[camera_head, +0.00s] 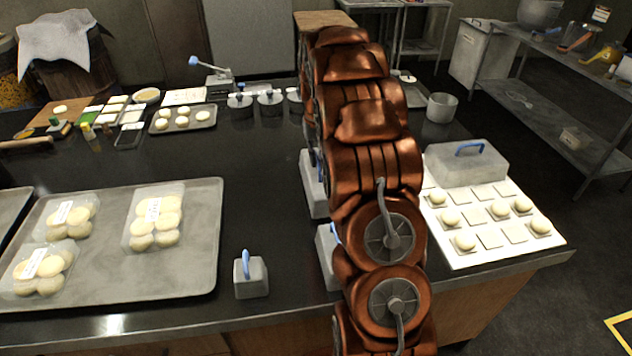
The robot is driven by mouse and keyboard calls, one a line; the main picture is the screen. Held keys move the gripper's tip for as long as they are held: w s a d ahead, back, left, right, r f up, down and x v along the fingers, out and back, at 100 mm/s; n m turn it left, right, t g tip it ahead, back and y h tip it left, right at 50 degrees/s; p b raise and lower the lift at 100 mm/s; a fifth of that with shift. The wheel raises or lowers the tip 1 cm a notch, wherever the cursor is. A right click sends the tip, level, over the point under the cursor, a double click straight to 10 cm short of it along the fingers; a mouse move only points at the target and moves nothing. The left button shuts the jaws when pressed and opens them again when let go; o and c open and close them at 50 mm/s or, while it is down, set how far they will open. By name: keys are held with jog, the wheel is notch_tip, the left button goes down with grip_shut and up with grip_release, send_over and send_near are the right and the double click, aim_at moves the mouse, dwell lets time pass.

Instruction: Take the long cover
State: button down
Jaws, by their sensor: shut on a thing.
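A long grey cover (467,166) with a blue handle on top sits at the back of a white board (470,256), on the right of the dark counter. Round dough pieces stand on the board in front of it. A small grey cover (250,282) with a blue handle stands on the counter at the front middle. Two more grey pieces, one farther back (312,190) and one nearer (326,262), are partly hidden by my copper arm. My gripper does not show; the arm fills the middle and hides what is behind it.
A large metal tray (110,283) with packs of buns fills the left front. A smaller bun tray (200,127), dark lidded pots (270,104) and a lever device (218,82) stand behind. A metal shelf (560,110) stands at the back right. Bare counter lies left of my arm.

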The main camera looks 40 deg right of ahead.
jog(key=shift+r+p, duration=0.7)
jog(key=shift+r, duration=3.8)
